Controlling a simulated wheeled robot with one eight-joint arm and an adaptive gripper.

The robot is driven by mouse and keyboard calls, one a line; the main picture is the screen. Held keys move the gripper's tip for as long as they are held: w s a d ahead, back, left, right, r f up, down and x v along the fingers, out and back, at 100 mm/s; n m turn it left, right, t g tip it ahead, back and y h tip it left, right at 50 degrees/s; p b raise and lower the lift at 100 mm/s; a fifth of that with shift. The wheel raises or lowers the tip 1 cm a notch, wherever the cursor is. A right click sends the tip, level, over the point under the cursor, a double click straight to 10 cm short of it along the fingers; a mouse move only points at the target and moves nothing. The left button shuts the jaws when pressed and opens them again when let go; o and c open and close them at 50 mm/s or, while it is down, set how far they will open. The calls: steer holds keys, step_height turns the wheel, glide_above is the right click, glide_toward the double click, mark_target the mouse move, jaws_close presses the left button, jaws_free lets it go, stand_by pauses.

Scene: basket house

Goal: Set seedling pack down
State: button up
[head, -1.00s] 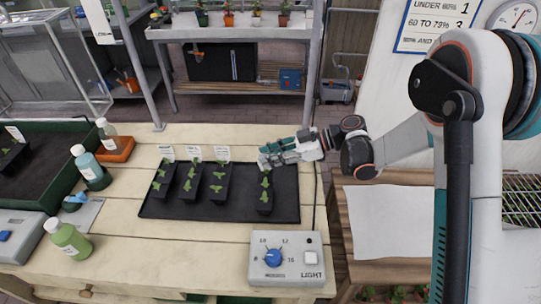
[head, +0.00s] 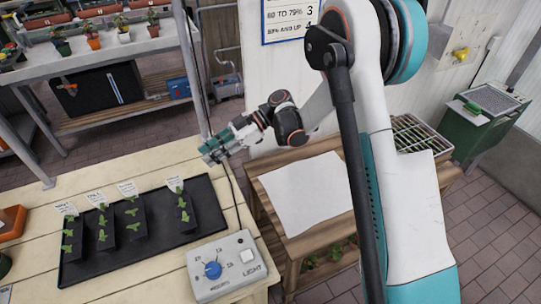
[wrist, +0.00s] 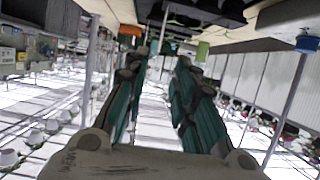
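A black seedling pack (head: 191,213) with green sprouts and a white label stands at the right end of a dark tray (head: 161,237) on the wooden table. Several similar packs (head: 102,232) stand in a row on the tray's left part, with a gap between them and the right pack. My gripper (head: 210,153) is beyond the tray's far right corner, apart from the right pack. In the wrist view its two teal fingers (wrist: 160,72) are spread, with nothing held between them.
A side bench (head: 272,235) with a white sheet (head: 306,190) stands to the right. Potted plants line the back shelf (head: 105,52). A green cabinet (head: 470,125) stands far right.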

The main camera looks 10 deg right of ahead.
steer(key=shift+r, duration=0.1)
steer(key=s+d+r+m+t+h, duration=0.55)
steer(key=s+d+r+m, duration=0.3)
steer(key=r+m, duration=0.25)
steer(key=s+d+r+m+t+h, duration=0.1)
steer(key=s+d+m+t+h, duration=0.4)
steer(key=s+d, duration=0.9)
steer(key=d+m+h, duration=0.2)
steer(key=d+m, duration=0.1)
steer(key=m, duration=0.1)
steer(key=shift+s+r+m+h, duration=0.35)
steer(key=shift+s+m, duration=0.05)
steer(key=shift+a, duration=0.2)
